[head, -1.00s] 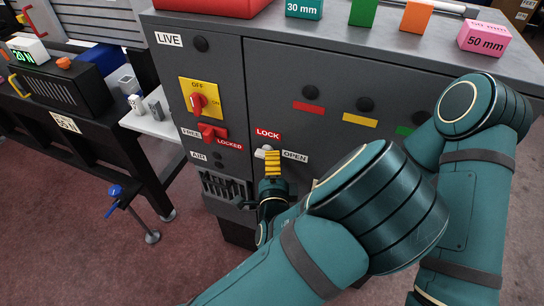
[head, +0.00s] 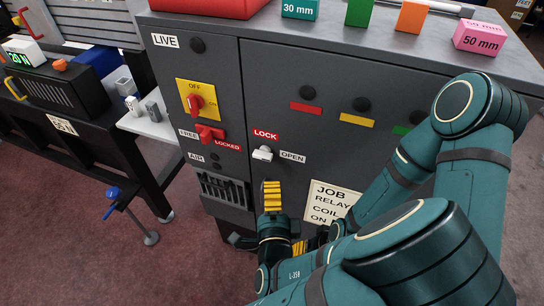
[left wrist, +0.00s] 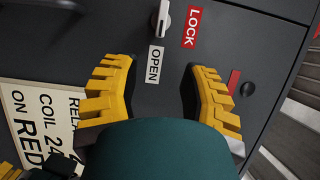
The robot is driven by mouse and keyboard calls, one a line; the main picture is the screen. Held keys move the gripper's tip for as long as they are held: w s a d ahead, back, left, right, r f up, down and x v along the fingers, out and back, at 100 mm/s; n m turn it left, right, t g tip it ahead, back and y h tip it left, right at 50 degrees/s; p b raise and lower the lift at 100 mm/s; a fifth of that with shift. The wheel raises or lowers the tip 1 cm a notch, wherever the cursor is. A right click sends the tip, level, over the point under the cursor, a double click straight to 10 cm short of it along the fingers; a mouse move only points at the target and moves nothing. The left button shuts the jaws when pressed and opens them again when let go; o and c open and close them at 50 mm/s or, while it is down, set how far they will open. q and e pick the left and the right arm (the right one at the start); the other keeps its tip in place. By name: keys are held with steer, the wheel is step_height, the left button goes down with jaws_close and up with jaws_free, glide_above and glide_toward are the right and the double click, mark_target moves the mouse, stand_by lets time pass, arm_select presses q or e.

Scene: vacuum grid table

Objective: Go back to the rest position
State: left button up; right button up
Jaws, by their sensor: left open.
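My left gripper (head: 276,202) is in front of the grey cabinet (head: 225,100), below the white latch handle (head: 262,153). In the left wrist view its two yellow-padded fingers (left wrist: 160,92) stand wide apart with nothing between them. The handle, also in the left wrist view (left wrist: 161,20), is clear of the fingers, beside the LOCK and OPEN labels. My other arm (head: 470,190) is at the right in the head view. A yellow-padded part at the lower left of the left wrist view may be my right gripper (left wrist: 8,170); its jaws are not clear.
A paper note (head: 330,203) is on the cabinet front, partly hidden by my arm. Coloured blocks, one a pink block (head: 480,38), stand on the cabinet top. A black bench (head: 90,135) with a blue-handled clamp (head: 113,193) is at the left. Floor shows between them.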

arm_select(q)
steer(key=s+a+f+n+g+h, duration=0.2)
steer(key=a+f+n+g, duration=0.3)
steer(key=f+n+g, duration=0.3)
steer(key=s+a+f+n+g+h, duration=0.2)
steer(key=s+a+f+n+g, duration=0.3)
steer(key=f+n+g, duration=0.3)
step_height(320, 180, down, 4)
steer(key=n, duration=0.3)
steer(key=shift+r+h, duration=0.2)
steer(key=shift+h, duration=0.2)
stand_by(0.4)
